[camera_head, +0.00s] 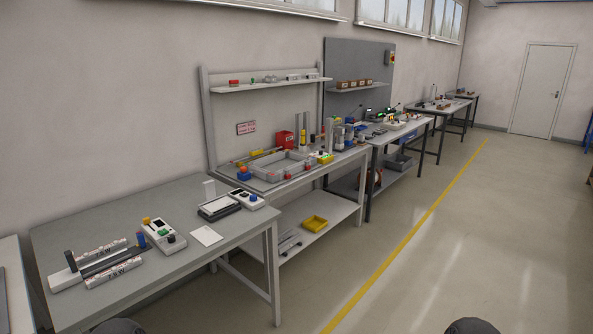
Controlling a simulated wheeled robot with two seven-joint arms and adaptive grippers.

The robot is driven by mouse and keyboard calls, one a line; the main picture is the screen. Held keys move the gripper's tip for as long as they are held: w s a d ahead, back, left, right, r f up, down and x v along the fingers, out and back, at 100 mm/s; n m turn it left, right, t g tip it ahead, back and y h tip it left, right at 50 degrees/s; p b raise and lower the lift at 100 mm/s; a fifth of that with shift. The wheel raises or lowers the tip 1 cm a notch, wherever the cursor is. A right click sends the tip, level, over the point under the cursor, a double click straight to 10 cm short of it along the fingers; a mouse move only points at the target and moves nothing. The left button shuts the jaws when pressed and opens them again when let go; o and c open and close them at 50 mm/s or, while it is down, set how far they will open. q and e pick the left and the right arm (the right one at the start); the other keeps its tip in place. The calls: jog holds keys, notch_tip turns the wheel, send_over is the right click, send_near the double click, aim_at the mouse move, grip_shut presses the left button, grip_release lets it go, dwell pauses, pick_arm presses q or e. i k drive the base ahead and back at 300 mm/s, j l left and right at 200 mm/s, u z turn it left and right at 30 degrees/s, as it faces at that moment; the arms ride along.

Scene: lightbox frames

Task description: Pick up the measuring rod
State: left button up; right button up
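I cannot make out for sure which thing is the measuring rod. Long thin items lie around a grey tray frame (285,167) on the second bench, small in view. On the nearest bench, two white bars with dark lettering lie on either side of a dark rail fixture (112,257). Neither of my grippers shows. Only dark rounded parts, likely of my arms, show at the bottom edge.
The near grey table (185,262) also holds a control box (164,238), a black-framed scale-like device (219,208) and a white card (206,236). A yellow bin (315,224) sits on a lower shelf. More benches recede to the right. The floor beside the yellow line is clear.

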aim_at(259, 151)
jog(key=i+z, duration=0.1)
jog(key=i, duration=0.6)
jog(key=i+l+z, duration=0.1)
jog(key=i+z, duration=0.25)
jog(key=i, duration=0.35)
jog(key=i+z, duration=0.3)
jog(key=i, duration=0.4)
jog(key=i+j+z, duration=0.35)
jog(key=i, duration=0.3)
jog(key=i+u, duration=0.35)
jog(key=i+l+u, duration=0.15)
jog(key=i+u, duration=0.2)
jog(key=i, duration=0.2)
jog(key=i+l+u, duration=0.25)
jog(key=i+u, duration=0.15)
